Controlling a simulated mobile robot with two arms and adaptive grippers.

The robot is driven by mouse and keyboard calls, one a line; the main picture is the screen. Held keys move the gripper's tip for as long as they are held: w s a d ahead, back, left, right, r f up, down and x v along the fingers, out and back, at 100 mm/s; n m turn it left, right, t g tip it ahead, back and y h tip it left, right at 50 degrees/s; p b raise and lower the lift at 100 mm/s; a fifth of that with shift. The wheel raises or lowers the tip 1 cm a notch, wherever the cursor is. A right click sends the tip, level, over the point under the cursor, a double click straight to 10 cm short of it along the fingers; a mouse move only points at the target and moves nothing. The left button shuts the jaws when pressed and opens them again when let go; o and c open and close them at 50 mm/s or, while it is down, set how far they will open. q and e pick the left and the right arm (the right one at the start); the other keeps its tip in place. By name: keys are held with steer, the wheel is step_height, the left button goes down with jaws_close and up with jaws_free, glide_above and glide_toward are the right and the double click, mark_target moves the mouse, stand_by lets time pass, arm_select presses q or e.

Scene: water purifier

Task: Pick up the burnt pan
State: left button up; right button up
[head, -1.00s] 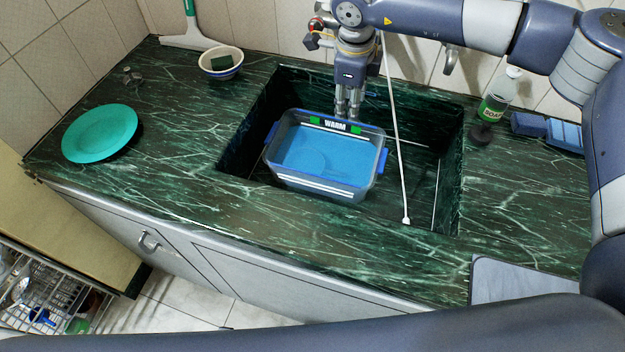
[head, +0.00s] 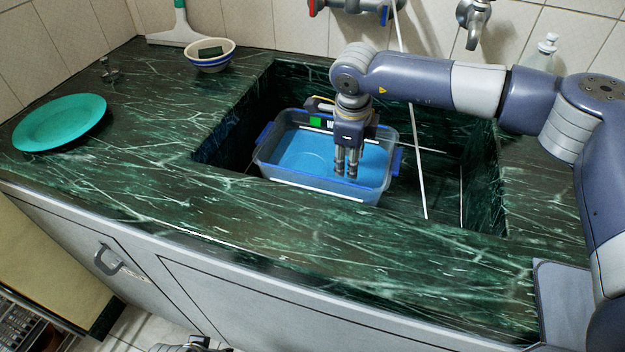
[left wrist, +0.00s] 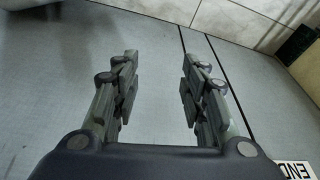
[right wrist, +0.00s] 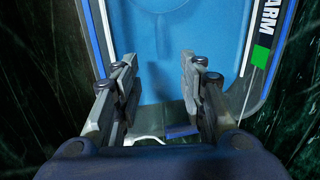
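I cannot make out a burnt pan in any view. A blue tub marked WARM (head: 275,190) sits in the sink with blue water (head: 305,150) in it; a faint round outline shows in the water. My right gripper (head: 346,168) points down over the tub, right of its middle. In the right wrist view my right gripper (right wrist: 157,75) is open and empty, with the tub's blue inside (right wrist: 180,30) beyond its fingers. In the left wrist view my left gripper (left wrist: 160,78) is open and empty in front of a pale grey surface.
A green plate (head: 60,122) lies on the counter (head: 130,150) at the left. A bowl with a dark green sponge (head: 210,62) stands at the back. A white stick (head: 413,140) leans in the sink. Taps (head: 473,18) hang on the back wall. The front counter is clear.

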mark_target(351, 180)
steer(key=f, duration=0.4)
steer(key=shift+w+d, duration=0.2)
steer(key=shift+w, duration=0.2)
steer(key=f, duration=0.3)
steer(key=w+d+f+b, duration=0.1)
steer(key=f, duration=0.1)
arm_select(q)
steer(key=v, duration=0.4)
steer(key=shift+w+r, duration=0.1)
steer(key=shift+w, duration=0.2)
arm_select(e)
steer(key=shift+r, duration=0.1)
jaws_close()
